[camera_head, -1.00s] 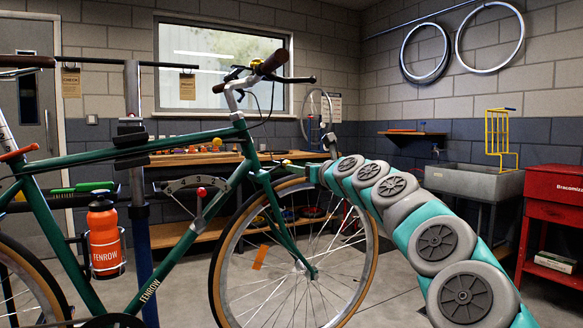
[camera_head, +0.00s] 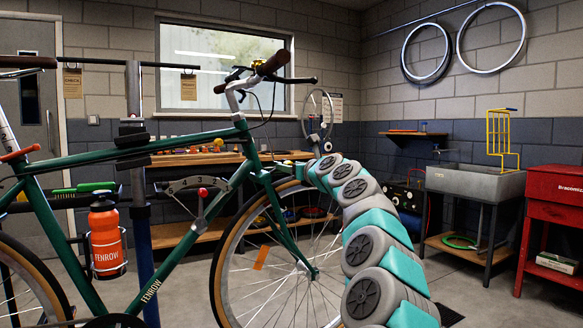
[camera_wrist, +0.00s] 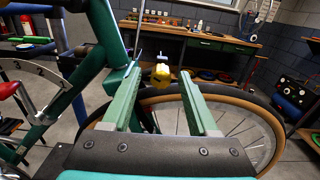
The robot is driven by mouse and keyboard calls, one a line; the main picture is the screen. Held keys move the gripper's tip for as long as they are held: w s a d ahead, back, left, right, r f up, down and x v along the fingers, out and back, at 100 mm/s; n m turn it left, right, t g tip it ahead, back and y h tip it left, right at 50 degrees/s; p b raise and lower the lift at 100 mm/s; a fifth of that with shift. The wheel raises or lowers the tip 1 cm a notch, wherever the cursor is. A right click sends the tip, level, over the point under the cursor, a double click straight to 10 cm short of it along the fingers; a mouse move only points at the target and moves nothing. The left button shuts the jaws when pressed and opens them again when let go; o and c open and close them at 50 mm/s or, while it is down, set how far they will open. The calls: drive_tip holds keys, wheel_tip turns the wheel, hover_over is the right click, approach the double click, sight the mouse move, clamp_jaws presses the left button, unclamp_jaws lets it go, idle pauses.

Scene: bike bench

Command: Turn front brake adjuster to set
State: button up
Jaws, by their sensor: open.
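The front brake adjuster appears to be the small yellow piece with a thin pin on top (camera_wrist: 160,76), by the front wheel's top in the wrist view. My gripper (camera_wrist: 161,68) is open, its two green fingers on either side of the yellow piece in the picture. I cannot tell whether they touch it. In the head view my gripper (camera_head: 284,158) is at the fork crown of the green bike (camera_head: 188,142), and the yellow piece is hard to make out. A fan-shaped dial (camera_head: 190,184) with a red knob (camera_head: 203,193) shows beside the frame; its pointer is unclear.
The front wheel (camera_head: 224,262) is just below my gripper, and the green fork (camera_head: 283,228) is close by. A workbench (camera_head: 195,158) with small parts stands behind. A sink (camera_head: 470,181) and a red cabinet (camera_head: 552,215) are at right. An orange bottle (camera_head: 105,240) sits on the frame.

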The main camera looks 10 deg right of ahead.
clamp_jaws()
idle(0.5)
